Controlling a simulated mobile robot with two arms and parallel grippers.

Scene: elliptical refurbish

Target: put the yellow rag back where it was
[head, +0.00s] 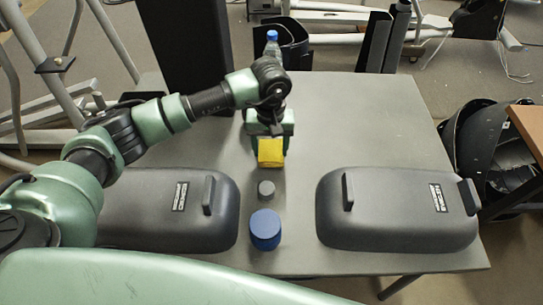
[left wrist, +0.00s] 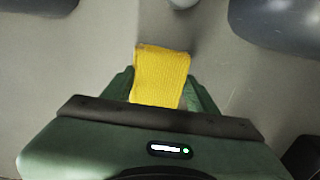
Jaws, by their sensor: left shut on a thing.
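The yellow rag (head: 270,152) is at the middle of the grey table, in front of my left arm's wrist. My left gripper (head: 269,140) is shut on the rag, which sticks out past the fingers. In the left wrist view the rag (left wrist: 160,77) lies between the two green fingers of my left gripper (left wrist: 160,88). I cannot tell whether the rag touches the table. My right gripper is in neither view.
Dark grey covers lie at left (head: 170,212) and right (head: 398,210). A blue-capped bottle (head: 272,44) stands at the back. The table (head: 370,120) is clear at back right.

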